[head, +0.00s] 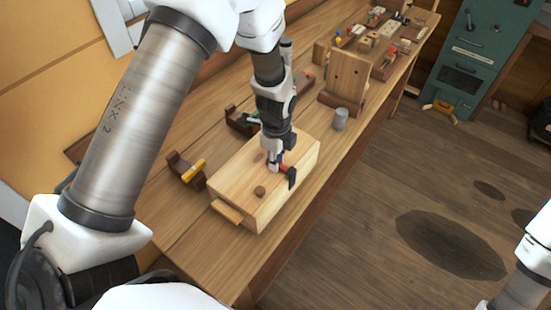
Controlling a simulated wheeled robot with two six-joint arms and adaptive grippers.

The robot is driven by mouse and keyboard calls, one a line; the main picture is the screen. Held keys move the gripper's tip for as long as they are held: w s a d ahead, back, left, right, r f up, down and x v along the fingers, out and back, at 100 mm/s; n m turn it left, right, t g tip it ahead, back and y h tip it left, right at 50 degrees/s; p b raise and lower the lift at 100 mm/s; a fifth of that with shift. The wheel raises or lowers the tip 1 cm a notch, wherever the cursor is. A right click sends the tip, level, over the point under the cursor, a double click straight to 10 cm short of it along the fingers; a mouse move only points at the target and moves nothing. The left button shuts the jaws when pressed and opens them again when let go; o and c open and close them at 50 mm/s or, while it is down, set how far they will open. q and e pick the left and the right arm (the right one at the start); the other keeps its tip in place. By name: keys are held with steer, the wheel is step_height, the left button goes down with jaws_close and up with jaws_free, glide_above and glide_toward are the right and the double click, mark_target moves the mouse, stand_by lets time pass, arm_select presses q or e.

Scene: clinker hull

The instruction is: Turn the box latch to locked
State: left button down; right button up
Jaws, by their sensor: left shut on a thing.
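The box latch (287,169), a small red and dark piece, sits at the top near the right edge of the box. My left gripper (276,164) points down over the box top and is shut on the latch. Its fingers hide part of the latch, so I cannot tell the exact latch angle. My right gripper is out of the picture; only part of the right arm shows at the lower right.
The workbench (172,215) runs from lower left to upper right. A holder with a yellow-handled tool (193,171) stands left of the box. A grey metal cup (340,119) and an upright wooden board (347,78) stand beyond it. A green cabinet (482,45) is far right.

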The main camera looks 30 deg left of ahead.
arm_select(q)
steer(key=shift+s+f+m, duration=0.15)
steer(key=shift+m, duration=0.45)
steer(key=c, duration=1.1)
jaws_free()
steer(key=shift+d, duration=0.1)
step_height(320, 180, up, 12)
